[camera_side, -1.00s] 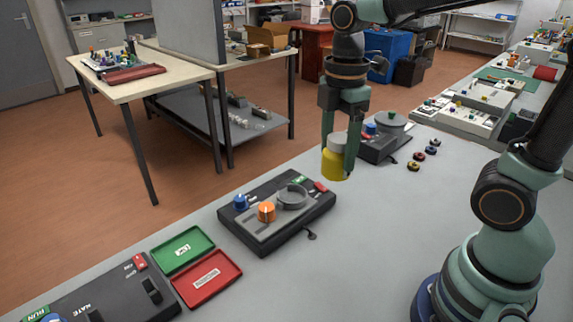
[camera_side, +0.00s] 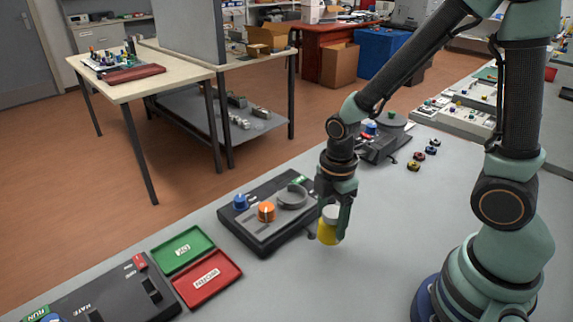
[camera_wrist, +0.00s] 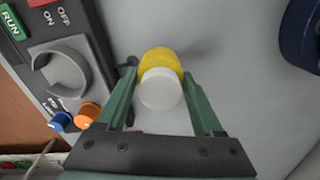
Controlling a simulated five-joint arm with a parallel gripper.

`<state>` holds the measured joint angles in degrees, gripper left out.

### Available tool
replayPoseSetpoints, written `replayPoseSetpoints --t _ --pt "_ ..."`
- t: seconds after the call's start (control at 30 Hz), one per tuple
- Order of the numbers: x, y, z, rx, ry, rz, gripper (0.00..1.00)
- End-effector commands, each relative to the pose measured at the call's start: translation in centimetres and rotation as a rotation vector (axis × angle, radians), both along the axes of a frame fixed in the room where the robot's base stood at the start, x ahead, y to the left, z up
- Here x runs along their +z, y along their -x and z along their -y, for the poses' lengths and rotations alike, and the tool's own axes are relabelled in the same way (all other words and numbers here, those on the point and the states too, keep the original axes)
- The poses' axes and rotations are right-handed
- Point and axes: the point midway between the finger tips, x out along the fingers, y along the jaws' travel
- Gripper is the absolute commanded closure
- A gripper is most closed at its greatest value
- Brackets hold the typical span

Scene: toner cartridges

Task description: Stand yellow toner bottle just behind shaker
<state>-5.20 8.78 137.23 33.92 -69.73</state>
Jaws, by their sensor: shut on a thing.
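The yellow toner bottle (camera_side: 328,231), with a white cap, is held between the fingers of my gripper (camera_side: 334,222). In the wrist view the bottle (camera_wrist: 158,62) sits between the two green fingertips of my gripper (camera_wrist: 160,88), its white cap facing the camera. The bottle looks upright, close to the grey bench; I cannot tell whether it touches. The shaker (camera_side: 267,232) is a dark box with blue and orange knobs and a round grey holder (camera_side: 292,196). The bottle is just right of it in the side view. In the wrist view the holder (camera_wrist: 58,75) looks empty.
A green tray (camera_side: 182,248) and a red tray (camera_side: 208,279) lie left of the shaker, beside another dark device (camera_side: 105,297). A second knobbed device (camera_side: 378,148) stands beyond my arm, near several small rings (camera_side: 418,156). The bench right of the bottle is clear.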

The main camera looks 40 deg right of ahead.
Motion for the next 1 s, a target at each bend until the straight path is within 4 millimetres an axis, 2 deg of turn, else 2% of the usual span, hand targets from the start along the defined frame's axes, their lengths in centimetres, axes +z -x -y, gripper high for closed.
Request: replayPoseSetpoints --t 0.3,0.77,0.8,0.83,0.87,1.0 --pt "-3.2 0.1 0.0 0.0 0.0 -0.004 0.9" --pt "-3.8 0.0 0.0 0.0 0.0 -0.002 0.9" --pt "-3.8 0.0 0.0 0.0 0.0 -0.001 0.16" --pt "-3.8 0.0 0.0 0.0 0.0 -0.001 0.05" --pt "-3.8 0.0 0.0 0.0 0.0 -0.001 0.02" --pt "-3.7 0.0 0.0 0.0 0.0 -0.001 0.02"
